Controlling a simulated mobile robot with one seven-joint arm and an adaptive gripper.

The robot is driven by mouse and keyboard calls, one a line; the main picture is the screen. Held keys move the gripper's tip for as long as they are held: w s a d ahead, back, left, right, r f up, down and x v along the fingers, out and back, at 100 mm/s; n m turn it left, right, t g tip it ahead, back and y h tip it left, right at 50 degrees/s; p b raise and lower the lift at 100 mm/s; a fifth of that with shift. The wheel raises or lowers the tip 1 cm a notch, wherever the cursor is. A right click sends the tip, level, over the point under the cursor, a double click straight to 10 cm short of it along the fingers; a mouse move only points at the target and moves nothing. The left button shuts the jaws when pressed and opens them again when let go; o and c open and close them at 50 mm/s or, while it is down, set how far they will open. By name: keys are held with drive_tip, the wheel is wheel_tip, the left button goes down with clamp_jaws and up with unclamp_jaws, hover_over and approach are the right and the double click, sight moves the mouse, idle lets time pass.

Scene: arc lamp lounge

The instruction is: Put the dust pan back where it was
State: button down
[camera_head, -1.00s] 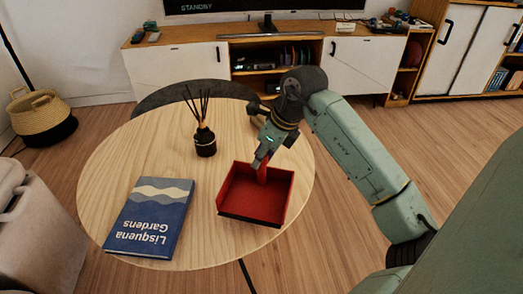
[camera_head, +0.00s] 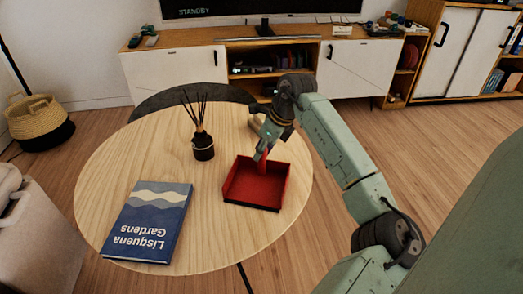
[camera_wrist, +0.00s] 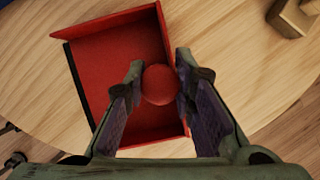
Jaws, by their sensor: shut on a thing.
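The red dust pan (camera_head: 254,188) is at the right part of the round wooden table, with its dark front lip toward the near side. My gripper (camera_head: 262,154) reaches it from the far side and is shut on its red handle. In the wrist view the handle's rounded end (camera_wrist: 159,85) sits between the two fingers, and the pan's tray (camera_wrist: 118,55) spreads out beyond them. I cannot tell whether the pan touches the table or is just above it.
The round table (camera_head: 130,150) also bears a blue book (camera_head: 150,222) at the near left and a dark reed diffuser (camera_head: 203,146) in the middle. A tan object (camera_wrist: 292,17) lies near the handle side. Bare tabletop lies between the book and pan.

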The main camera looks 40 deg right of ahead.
drive_tip(key=shift+f, duration=0.2)
drive_tip(key=c, duration=1.3)
unclamp_jaws()
drive_tip(key=shift+r, duration=0.1)
drive_tip(key=shift+c, duration=0.2)
drive_tip(key=shift+r, duration=0.2)
drive_tip(key=p+v, duration=0.1)
drive_tip(key=v, duration=1.1)
